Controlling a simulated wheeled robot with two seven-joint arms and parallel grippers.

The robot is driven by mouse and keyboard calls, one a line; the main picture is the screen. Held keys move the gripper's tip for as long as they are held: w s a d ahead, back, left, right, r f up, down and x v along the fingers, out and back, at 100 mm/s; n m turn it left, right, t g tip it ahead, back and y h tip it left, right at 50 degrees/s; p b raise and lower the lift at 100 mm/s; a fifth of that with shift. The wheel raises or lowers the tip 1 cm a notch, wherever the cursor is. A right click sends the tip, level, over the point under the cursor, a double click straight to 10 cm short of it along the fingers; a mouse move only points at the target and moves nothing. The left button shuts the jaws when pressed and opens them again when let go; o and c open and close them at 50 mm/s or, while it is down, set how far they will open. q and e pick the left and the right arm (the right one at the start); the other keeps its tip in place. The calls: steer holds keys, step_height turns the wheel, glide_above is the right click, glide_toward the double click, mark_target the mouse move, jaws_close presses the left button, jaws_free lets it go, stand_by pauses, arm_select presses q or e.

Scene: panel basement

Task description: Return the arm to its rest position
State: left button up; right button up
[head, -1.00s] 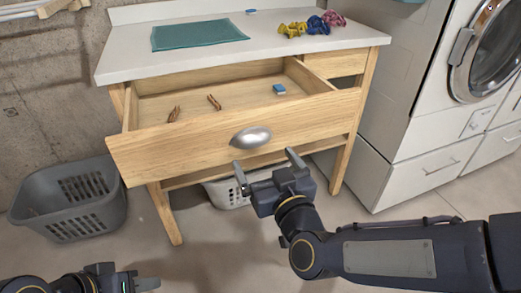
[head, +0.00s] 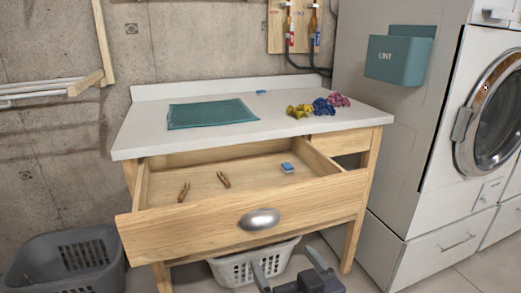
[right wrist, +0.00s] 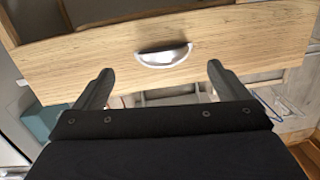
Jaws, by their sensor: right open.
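My right gripper (head: 288,268) shows at the bottom of the head view, in front of and below the drawer. It is open and empty. In the right wrist view its two fingers (right wrist: 157,88) stand apart, with the drawer's silver cup handle (right wrist: 163,54) beyond them, not gripped. The wooden drawer (head: 290,206) is pulled out, and its handle (head: 260,219) is free. Most of my right arm is below the head view. My left gripper is not in view.
The drawer holds two clothespins (head: 184,192) and a blue block (head: 287,168). The white tabletop (head: 270,122) carries a teal mat (head: 212,113) and colored bundles (head: 323,106). A grey basket (head: 65,262) stands left, a white basket (head: 250,266) underneath, a washer (head: 490,115) right.

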steer(key=s+d+f+m+g+h, duration=0.1)
steer(key=s+d+f+m+g, duration=0.3)
steer(key=s+d, duration=0.3)
steer(key=s+d+f+m+g+h, duration=0.1)
steer(key=s+d+f+g, duration=0.45)
steer(key=s+d, duration=0.25)
step_height(320, 180, up, 32)
steer(key=p, duration=3.1)
steer(key=shift+s+g, duration=0.35)
steer(key=shift+s, duration=0.05)
